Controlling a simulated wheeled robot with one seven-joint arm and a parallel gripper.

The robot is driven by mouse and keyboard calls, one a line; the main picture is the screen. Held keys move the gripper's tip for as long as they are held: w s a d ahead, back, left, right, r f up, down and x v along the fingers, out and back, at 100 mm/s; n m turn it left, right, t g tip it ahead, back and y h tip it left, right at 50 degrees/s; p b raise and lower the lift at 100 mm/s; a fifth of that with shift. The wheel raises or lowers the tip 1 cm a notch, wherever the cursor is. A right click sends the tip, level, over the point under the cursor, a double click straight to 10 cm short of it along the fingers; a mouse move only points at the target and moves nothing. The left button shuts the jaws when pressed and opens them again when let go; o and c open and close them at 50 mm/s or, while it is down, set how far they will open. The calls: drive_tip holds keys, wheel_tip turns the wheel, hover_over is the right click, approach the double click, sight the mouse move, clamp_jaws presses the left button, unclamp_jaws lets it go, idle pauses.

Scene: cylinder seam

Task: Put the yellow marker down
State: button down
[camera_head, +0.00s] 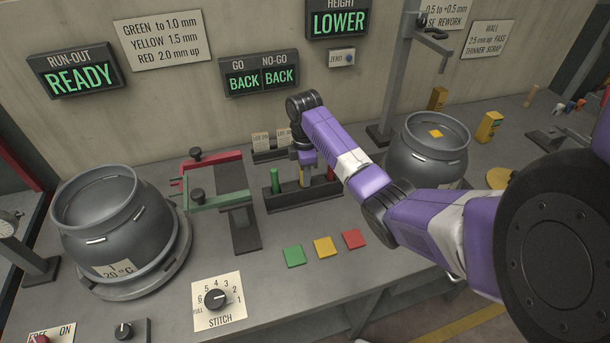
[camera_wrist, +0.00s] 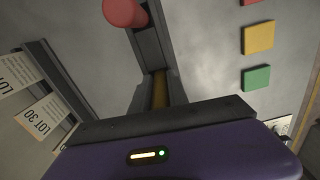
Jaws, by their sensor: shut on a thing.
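The yellow marker (camera_head: 303,177) is upright between my gripper's fingers, at the middle of the dark marker rack (camera_head: 272,203). My gripper (camera_head: 304,168) points down there and is shut on it. In the wrist view a strip of the yellow marker (camera_wrist: 160,88) shows between the fingers. Its lower end is hidden, so I cannot tell whether it rests fully in the rack. The green marker (camera_head: 275,180) stands in the rack's left end. The red marker (camera_head: 330,173) stands at its right end, partly behind my arm.
Green (camera_head: 293,255), yellow (camera_head: 324,247) and red (camera_head: 354,239) square pads lie in front of the rack. A green and red gauge stand (camera_head: 243,215) is left of it. Grey vessels stand at left (camera_head: 115,225) and right (camera_head: 425,150). Lot cards (camera_head: 262,141) stand behind.

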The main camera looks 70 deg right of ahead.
drive_tip(key=shift+f, duration=0.15)
drive_tip(key=c, duration=1.3)
unclamp_jaws()
wheel_tip(320, 180, up, 12)
drive_tip(key=p, duration=0.3)
drive_tip(key=shift+r, duration=0.2)
